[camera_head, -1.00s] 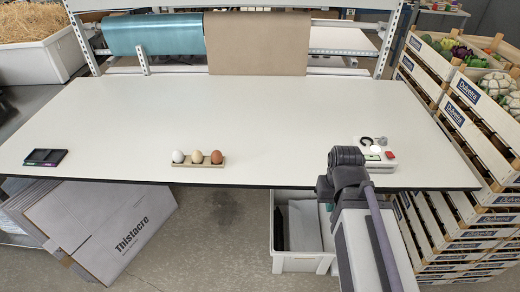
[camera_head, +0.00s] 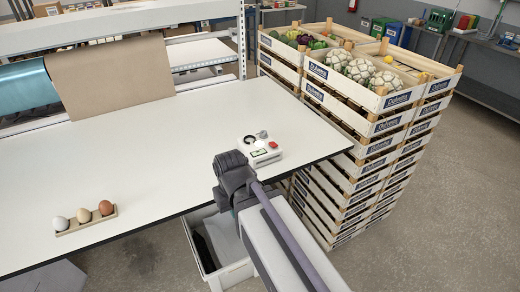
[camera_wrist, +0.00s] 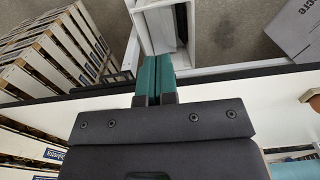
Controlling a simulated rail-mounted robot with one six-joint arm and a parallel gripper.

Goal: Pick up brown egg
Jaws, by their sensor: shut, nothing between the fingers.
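The brown egg (camera_head: 106,208) sits at the right end of a small tan holder (camera_head: 88,222) near the table's front edge, in the head view. A tan egg (camera_head: 84,216) is in the middle and a white egg (camera_head: 60,223) at the left end. In the wrist view my gripper (camera_wrist: 157,62) is shut and empty, its two teal fingers together. It is near the table's front edge, well to the right of the eggs in the head view, where my arm hides the fingers.
A white device with a red button (camera_head: 262,150) stands on the white table (camera_head: 170,150) beside my arm. Stacked vegetable crates (camera_head: 365,125) rise at the right. A white bin (camera_head: 232,272) is below the table edge. The tabletop between the eggs and the device is clear.

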